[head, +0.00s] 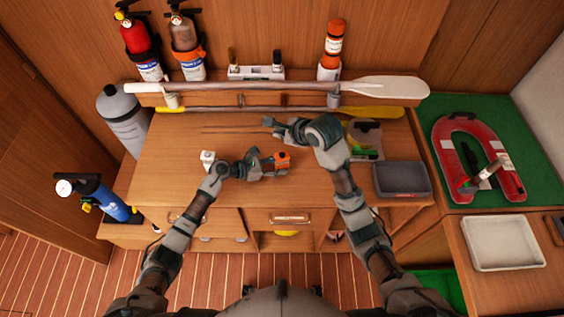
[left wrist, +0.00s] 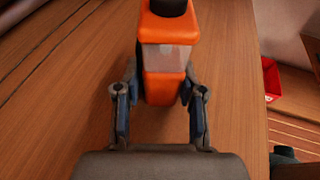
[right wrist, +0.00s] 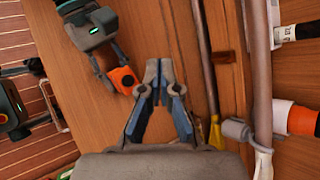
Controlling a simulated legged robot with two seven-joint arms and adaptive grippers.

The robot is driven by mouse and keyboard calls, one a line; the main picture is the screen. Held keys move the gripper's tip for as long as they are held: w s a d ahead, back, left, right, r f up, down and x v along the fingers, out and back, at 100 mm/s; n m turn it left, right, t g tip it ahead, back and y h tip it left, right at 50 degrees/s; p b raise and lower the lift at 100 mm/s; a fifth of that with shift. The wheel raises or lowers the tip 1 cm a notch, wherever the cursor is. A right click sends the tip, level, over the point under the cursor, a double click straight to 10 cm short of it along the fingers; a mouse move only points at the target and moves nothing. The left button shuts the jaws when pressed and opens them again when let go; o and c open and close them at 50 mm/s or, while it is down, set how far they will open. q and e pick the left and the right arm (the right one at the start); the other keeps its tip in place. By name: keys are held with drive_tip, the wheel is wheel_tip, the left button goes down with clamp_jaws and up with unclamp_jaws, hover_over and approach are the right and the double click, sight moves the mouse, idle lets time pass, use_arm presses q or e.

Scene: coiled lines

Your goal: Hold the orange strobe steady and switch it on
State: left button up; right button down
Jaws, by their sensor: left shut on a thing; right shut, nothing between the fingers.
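The orange strobe (head: 282,160) is over the middle of the wooden bench. In the left wrist view the strobe (left wrist: 165,88) shows an orange body, a pale clear band and a black top. My left gripper (head: 272,162) is shut on it from the left, a finger on each side. The strobe also shows in the right wrist view (right wrist: 123,80), left of my right gripper (right wrist: 159,68). My right gripper (head: 268,122) is shut and empty, above the bench behind the strobe and apart from it. I cannot tell whether the strobe is lit.
Two oars lie along the back, one white-bladed (head: 390,87), one yellow-bladed (head: 370,112). A grey tray (head: 402,193) stands on the bench's right side. A small white object (head: 207,156) is left of my left gripper. Fire extinguishers (head: 136,38) stand at the back left. Bench wood around the strobe is clear.

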sight(281, 156)
use_arm(q)
drive_tip(key=shift+f, duration=0.1)
use_arm(e)
wheel_tip(281, 156, down, 8)
drive_tip(key=shift+f, duration=0.1)
idle(1.5)
drive_tip(key=shift+s+d+f, duration=0.1)
drive_tip(key=shift+f, duration=0.25)
drive_tip(key=shift+f, duration=0.25)
idle(0.4)
drive_tip(key=shift+r, duration=0.7)
drive_tip(key=shift+r, duration=0.15)
drive_tip(key=shift+r, duration=2.9)
